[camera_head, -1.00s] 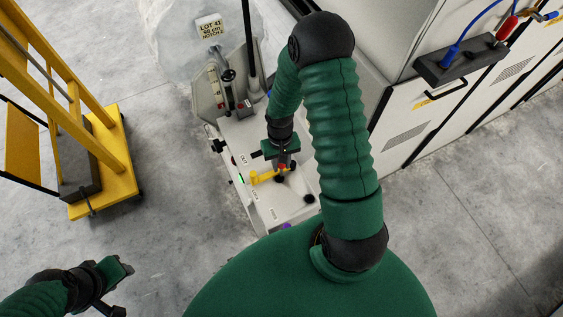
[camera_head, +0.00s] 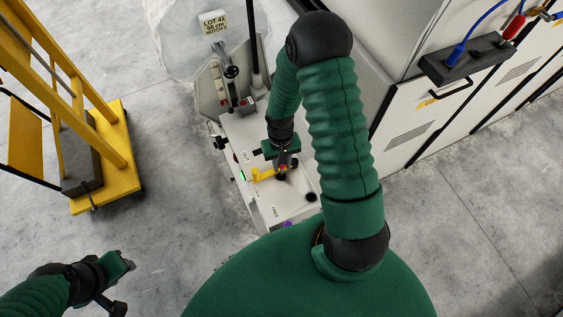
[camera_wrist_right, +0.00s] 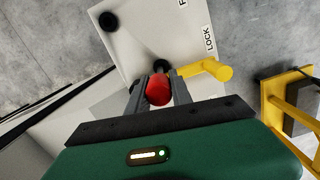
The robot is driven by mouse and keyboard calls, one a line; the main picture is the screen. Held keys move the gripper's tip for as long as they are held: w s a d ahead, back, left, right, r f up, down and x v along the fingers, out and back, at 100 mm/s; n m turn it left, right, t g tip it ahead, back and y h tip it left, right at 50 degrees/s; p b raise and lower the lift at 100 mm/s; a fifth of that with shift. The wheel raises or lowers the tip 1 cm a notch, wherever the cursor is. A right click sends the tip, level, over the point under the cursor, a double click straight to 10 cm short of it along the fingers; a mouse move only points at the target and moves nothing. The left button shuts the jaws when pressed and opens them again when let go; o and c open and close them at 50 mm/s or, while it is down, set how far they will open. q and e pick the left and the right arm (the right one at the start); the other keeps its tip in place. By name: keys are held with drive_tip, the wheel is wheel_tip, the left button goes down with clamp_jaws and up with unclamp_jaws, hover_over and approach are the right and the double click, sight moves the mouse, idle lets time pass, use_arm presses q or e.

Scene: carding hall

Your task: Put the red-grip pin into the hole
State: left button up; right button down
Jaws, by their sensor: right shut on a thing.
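The red-grip pin (camera_wrist_right: 158,90) shows as a red round grip between the two fingers of my right gripper (camera_wrist_right: 155,88) in the right wrist view. In the head view my right gripper (camera_head: 283,163) is shut on it, low over the white panel (camera_head: 255,135). One dark round hole (camera_wrist_right: 161,66) lies just beyond the grip; another (camera_wrist_right: 108,21) is farther off. The pin's lower end is hidden, so I cannot tell whether it is in a hole. A yellow lever (camera_wrist_right: 210,68) is close beside the gripper. My left gripper (camera_head: 120,285) is away at lower left.
The panel bears printed labels, one reading LOCK (camera_wrist_right: 208,38). A yellow wheeled frame (camera_head: 110,190) stands at left. Grey-white cabinets (camera_head: 410,120) line the right, with a dark block (camera_head: 465,60) holding coloured handles. Bare concrete floor lies between frame and panel.

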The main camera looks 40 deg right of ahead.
sight(281, 175)
drive_tip(key=shift+d+f, duration=0.1)
drive_tip(key=shift+f, duration=0.35)
drive_tip(key=shift+f+b, duration=0.4)
drive_tip(key=shift+b, duration=0.15)
drive_tip(key=shift+f+b, duration=0.75)
drive_tip(key=shift+f, duration=0.3)
drive_tip(key=shift+r, duration=0.15)
drive_tip(key=shift+r+p, duration=1.85)
drive_tip(key=shift+a, duration=0.2)
drive_tip(key=shift+f+b, duration=1.25)
drive_tip(key=shift+f, duration=0.8)
drive_tip(key=c, duration=1.1)
unclamp_jaws()
drive_tip(key=shift+r, duration=0.1)
